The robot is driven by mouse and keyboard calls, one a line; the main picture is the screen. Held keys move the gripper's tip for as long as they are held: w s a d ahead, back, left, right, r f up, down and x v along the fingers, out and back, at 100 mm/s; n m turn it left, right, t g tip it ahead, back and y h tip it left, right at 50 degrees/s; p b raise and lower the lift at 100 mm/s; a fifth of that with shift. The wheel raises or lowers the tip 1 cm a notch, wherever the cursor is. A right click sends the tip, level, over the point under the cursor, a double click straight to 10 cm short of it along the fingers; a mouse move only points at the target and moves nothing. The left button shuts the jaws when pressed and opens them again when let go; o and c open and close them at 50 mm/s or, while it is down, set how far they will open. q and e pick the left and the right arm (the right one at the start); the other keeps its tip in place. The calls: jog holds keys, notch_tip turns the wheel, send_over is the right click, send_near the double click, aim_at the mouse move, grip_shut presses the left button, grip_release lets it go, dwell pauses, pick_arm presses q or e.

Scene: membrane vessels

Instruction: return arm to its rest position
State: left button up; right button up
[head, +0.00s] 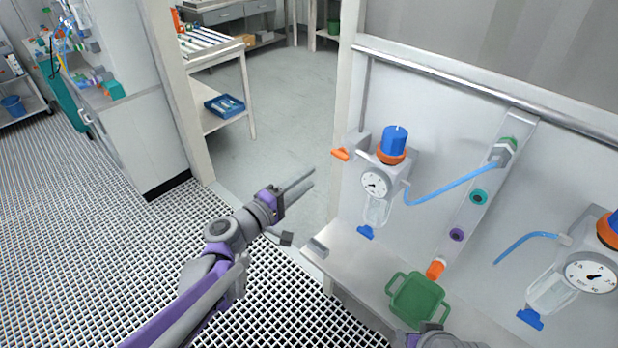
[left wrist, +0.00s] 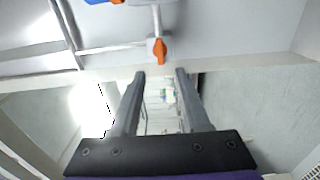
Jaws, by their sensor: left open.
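My left gripper (head: 313,177) is open and empty, held out in the air to the left of the wall panel with the gauges. Its two fingers are apart with nothing between them, and they also show in the left wrist view (left wrist: 160,74). Ahead of them in that view is an orange lever (left wrist: 160,50) on a grey pipe, apart from the fingertips. A grey piece at the bottom edge of the head view looks like part of my right arm; its fingers do not show.
A regulator with a blue knob (head: 394,141) and gauge (head: 375,184) is on the panel, an orange lever (head: 340,154) at its left. A second gauge (head: 591,277) is at right. Open floor (head: 262,130) lies behind the gripper.

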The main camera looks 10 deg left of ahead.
dwell(0.3)
pick_arm(q)
jog(key=s+f+m+g+y, duration=0.2)
jog(key=s+f+m+g, duration=0.15)
jog(key=s, duration=0.35)
jog(key=s+f+m+g+y, duration=0.25)
jog(key=s+f+m, duration=0.2)
jog(key=s, duration=0.35)
jog(key=s+a+f+m+g+y, duration=0.2)
jog(key=s+a+f+y, duration=0.4)
jog(key=s+a, duration=0.3)
jog(key=shift+s+a+f+m+g, duration=0.35)
jog(key=shift+s+g, duration=0.15)
jog(key=shift+s, duration=0.75)
